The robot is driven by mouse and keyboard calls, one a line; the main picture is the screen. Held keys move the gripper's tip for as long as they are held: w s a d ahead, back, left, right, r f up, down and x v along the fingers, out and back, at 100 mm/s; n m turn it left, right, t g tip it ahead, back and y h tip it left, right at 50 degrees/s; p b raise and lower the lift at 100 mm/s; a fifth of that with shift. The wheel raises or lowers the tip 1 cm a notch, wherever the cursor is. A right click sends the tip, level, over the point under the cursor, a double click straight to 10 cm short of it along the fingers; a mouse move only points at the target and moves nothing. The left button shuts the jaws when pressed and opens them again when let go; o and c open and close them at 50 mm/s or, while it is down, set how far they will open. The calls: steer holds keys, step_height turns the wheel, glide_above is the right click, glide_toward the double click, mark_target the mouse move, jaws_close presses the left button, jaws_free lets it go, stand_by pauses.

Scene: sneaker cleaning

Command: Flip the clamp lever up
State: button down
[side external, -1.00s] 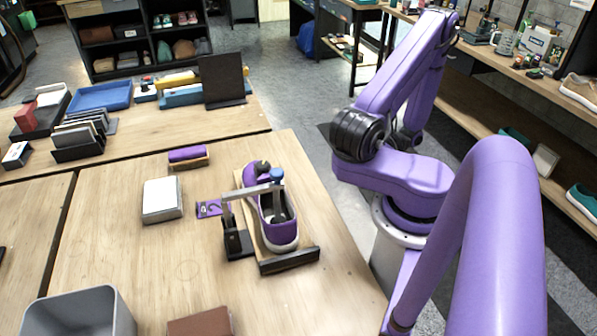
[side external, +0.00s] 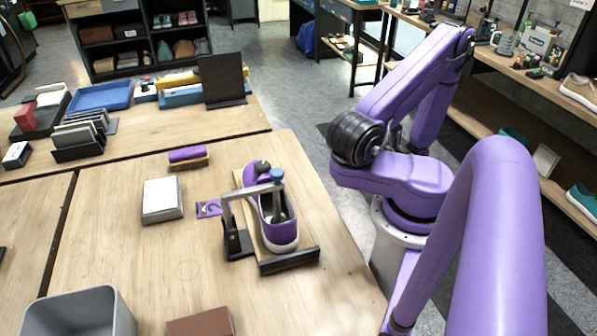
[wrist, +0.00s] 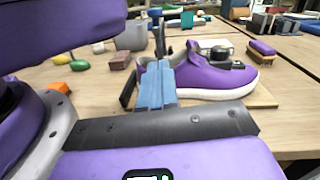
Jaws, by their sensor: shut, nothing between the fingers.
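A purple sneaker (side external: 267,215) with a white sole lies on a wooden board on the table. It also shows in the wrist view (wrist: 208,82). Beside it stands a clamp (side external: 233,225) with a dark base and upright. Its grey lever (side external: 252,190) reaches roughly level over the shoe, with a blue knob (side external: 277,174) at its end. In the wrist view the clamp's dark upper part (wrist: 160,42) rises behind my fingers. My gripper (wrist: 157,88) shows only in the wrist view, its blue fingers shut and empty in front of the shoe. They hide the lower clamp and part of the shoe.
A dark stop board (side external: 289,261) crosses the near end of the shoe board. A white box (side external: 162,200), a purple brush (side external: 187,154), a grey bin (side external: 78,312) and a brown box (side external: 203,324) stand around. The table's middle left is clear.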

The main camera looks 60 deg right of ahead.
mark_target(273, 170)
steer(key=w+a+r, duration=0.3)
steer(key=w+a, duration=0.4)
steer(key=a, duration=0.1)
steer(key=shift+a+r, duration=0.15)
steer(key=shift+a, duration=0.15)
steer(key=shift+w+a+r, duration=0.6)
steer(key=shift+r, duration=0.25)
steer(key=shift+w+a+r, duration=0.65)
steer(key=shift+r, duration=0.2)
steer(key=shift+w+a+r, duration=0.6)
steer(key=shift+r, duration=0.25)
steer(key=r+v, duration=0.1)
steer(key=v, duration=1.2)
steer(key=shift+r, duration=0.4)
